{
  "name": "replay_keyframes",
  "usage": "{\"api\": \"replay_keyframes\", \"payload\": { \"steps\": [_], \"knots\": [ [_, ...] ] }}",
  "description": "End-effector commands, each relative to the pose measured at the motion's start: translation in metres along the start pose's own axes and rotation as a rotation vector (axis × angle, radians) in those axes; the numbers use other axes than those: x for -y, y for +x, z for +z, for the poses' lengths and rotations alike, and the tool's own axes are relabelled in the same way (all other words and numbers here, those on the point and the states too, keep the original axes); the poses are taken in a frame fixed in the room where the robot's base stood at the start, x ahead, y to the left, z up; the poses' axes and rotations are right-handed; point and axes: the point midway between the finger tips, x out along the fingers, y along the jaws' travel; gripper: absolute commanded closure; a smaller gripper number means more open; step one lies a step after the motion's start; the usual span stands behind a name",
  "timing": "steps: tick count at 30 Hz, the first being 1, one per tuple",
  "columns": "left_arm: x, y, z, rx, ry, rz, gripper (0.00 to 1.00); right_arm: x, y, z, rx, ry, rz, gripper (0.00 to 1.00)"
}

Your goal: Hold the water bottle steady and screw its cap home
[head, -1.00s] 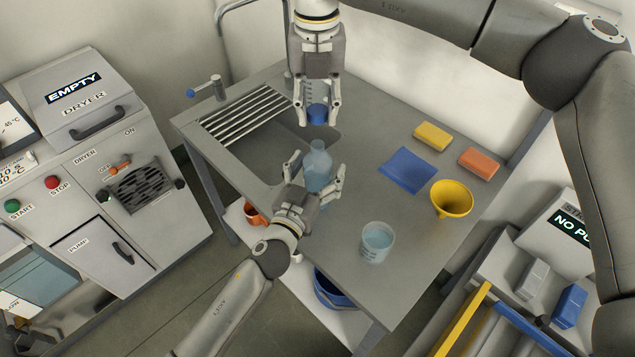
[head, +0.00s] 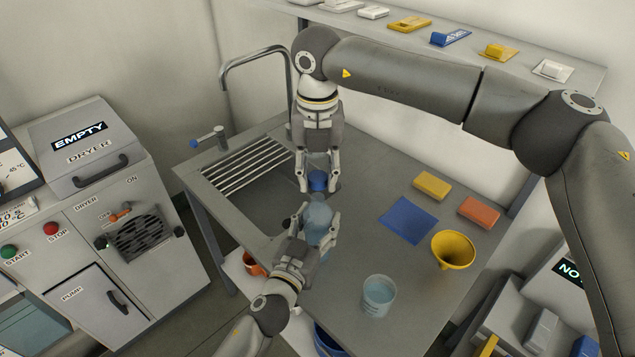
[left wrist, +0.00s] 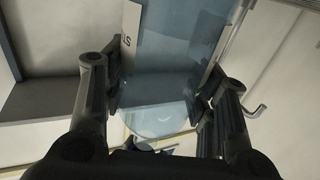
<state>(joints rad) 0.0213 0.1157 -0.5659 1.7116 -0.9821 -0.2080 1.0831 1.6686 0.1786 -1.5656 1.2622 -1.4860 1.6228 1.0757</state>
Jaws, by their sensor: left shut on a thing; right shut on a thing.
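The translucent blue water bottle (head: 319,226) stands upright, or nearly so, over the table in the head view. My left gripper (head: 320,216) is shut on its body from the near side. The bottle's smooth side also fills the middle of the left wrist view (left wrist: 170,75), between the dark fingers (left wrist: 160,95). The blue cap (head: 318,181) is in my right gripper (head: 318,187), which points down from above and is shut on it. The cap is right above the bottle's neck; I cannot tell whether it touches or sits on the rim.
A yellow funnel (head: 453,250), a cup of water (head: 379,296), a blue cloth (head: 407,220), a yellow sponge (head: 432,186) and an orange sponge (head: 479,212) are on the grey table (head: 350,260) to the right. A sink drainer (head: 250,165) is at left. A shelf (head: 540,52) runs along the back.

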Motion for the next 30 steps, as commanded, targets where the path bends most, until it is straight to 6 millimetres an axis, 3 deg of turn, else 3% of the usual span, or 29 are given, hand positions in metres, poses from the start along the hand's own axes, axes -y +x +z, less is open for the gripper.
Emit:
{"api": "replay_keyframes", "payload": {
  "steps": [4, 20, 30],
  "knots": [
    [0.000, 0.000, 0.000, 0.000, 0.001, 0.000, 0.90, 0.000, 0.018, 0.000, 0.000, -0.001, 0.002, 0.74],
    [0.000, 0.000, 0.000, 0.000, 0.001, 0.000, 0.90, 0.000, 0.020, 0.000, 0.000, -0.001, 0.002, 0.74],
    [0.000, 0.000, 0.000, -0.001, 0.001, 0.000, 0.90, 0.000, 0.036, -0.001, -0.001, -0.004, 0.003, 0.74]
  ]
}}
